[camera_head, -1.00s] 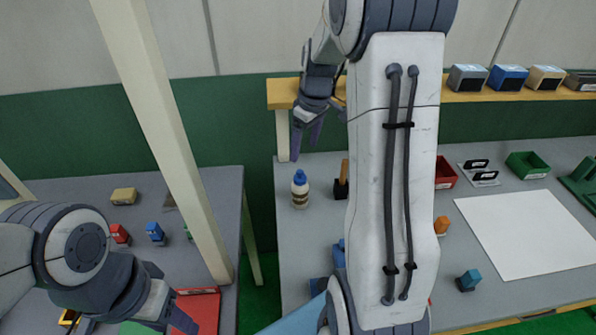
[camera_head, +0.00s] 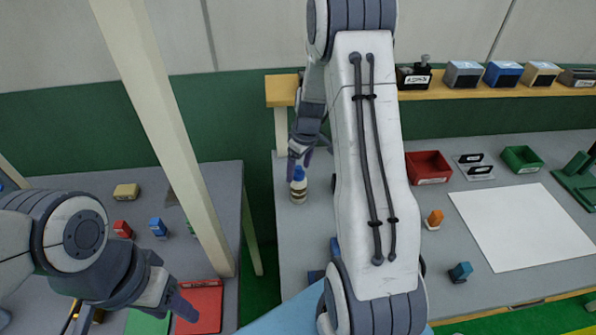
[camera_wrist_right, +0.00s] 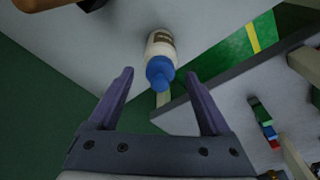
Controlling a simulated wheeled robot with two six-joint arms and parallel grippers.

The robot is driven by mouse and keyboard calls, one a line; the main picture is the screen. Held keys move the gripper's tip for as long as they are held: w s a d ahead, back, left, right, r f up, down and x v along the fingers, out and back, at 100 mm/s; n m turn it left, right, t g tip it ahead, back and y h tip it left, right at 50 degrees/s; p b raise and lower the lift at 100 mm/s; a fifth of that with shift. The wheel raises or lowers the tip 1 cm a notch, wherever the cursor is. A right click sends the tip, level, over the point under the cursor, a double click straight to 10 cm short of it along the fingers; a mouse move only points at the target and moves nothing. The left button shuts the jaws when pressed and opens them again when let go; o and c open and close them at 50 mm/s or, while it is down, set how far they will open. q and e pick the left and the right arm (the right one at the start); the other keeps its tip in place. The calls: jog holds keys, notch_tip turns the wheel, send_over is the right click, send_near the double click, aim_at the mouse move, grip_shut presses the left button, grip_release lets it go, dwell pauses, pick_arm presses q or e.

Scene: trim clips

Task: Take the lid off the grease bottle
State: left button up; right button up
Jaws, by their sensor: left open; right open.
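The grease bottle (camera_head: 299,192) stands upright near the left edge of the right-hand table, cream-coloured with dark bands. Its blue lid (camera_head: 299,174) is on top. In the right wrist view the bottle (camera_wrist_right: 161,42) and the blue lid (camera_wrist_right: 160,72) lie ahead, between the lines of the two fingers. My right gripper (camera_head: 301,155) is open and empty, just above the lid; its purple fingers (camera_wrist_right: 164,98) show apart in the wrist view, with the lid just beyond their tips. My left gripper (camera_head: 176,305) is open and empty over the left table's front.
A shelf (camera_head: 440,92) with several small boxes runs along the back. A red bin (camera_head: 428,167), a green bin (camera_head: 522,159) and a white sheet (camera_head: 527,226) are to the right. A cream post (camera_head: 160,120) stands by the left table (camera_head: 232,185).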

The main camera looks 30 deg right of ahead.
grip_shut()
